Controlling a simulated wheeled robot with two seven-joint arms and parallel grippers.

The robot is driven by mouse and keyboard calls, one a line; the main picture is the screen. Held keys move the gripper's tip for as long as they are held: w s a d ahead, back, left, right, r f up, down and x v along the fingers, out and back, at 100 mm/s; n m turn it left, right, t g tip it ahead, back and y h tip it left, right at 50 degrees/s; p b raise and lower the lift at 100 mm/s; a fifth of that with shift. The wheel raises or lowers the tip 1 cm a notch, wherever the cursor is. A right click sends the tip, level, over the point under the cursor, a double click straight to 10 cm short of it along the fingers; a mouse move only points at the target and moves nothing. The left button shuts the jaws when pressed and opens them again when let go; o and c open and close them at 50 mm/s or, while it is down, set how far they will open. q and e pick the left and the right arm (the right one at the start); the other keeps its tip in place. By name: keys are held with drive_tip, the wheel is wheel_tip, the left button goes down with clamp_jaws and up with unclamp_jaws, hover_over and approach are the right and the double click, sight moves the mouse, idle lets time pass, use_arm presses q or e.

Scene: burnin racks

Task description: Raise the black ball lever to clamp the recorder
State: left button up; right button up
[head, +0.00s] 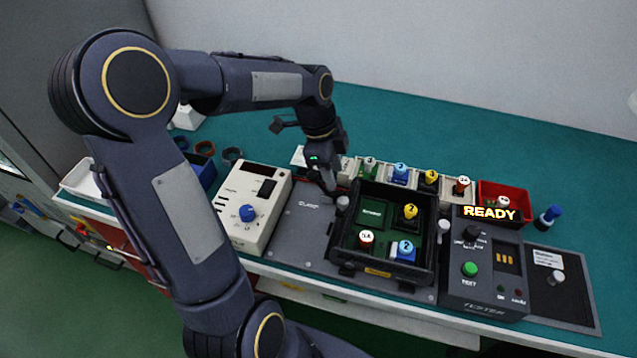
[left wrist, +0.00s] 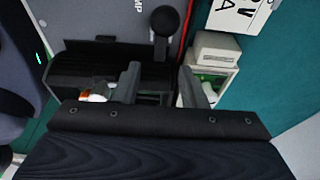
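The black ball lever (left wrist: 165,20) shows in the left wrist view as a dark ball on a short stem, beside the grey clamp plate (left wrist: 103,18). In the head view the lever cannot be made out behind my gripper. My left gripper (left wrist: 161,75) is open, its two fingers apart; the lever stem lies beyond the gap between them, with no visible contact. In the head view my left gripper (head: 328,188) points down at the right edge of the clamp plate (head: 300,228). A black open box (head: 342,252), possibly the recorder, sits right of it. My right gripper is out of view.
A cream box with a blue knob (head: 249,213) stands left of the plate. The dark tester (head: 485,285) reads READY at right. Small cases with coloured knobs and a red bin (head: 505,190) line the back. The teal bench (head: 430,130) is clear behind them.

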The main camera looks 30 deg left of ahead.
use_arm(q)
drive_tip(key=d+p+v, duration=0.1)
drive_tip(key=p+v, duration=0.4)
drive_tip(key=v, duration=0.2)
drive_tip(key=shift+w+d+r, duration=0.25)
drive_tip(key=shift+d+r, duration=0.05)
drive_tip(key=shift+r, duration=0.15)
drive_tip(key=s+d+r+n+t, duration=0.1)
drive_tip(key=s+d+n+t, duration=0.1)
drive_tip(key=s+n, duration=0.6)
drive_tip(key=s+d+r+n+t+h, duration=0.1)
drive_tip(key=s+d+n, duration=0.3)
drive_tip(key=s+n, duration=0.4)
drive_tip(key=s+r+t, duration=0.1)
drive_tip(key=s, duration=0.1)
drive_tip(key=shift+s+t, duration=0.25)
drive_tip(key=shift+t, duration=0.15)
drive_tip(key=shift+o, duration=0.4)
drive_tip(key=shift+d, duration=0.15)
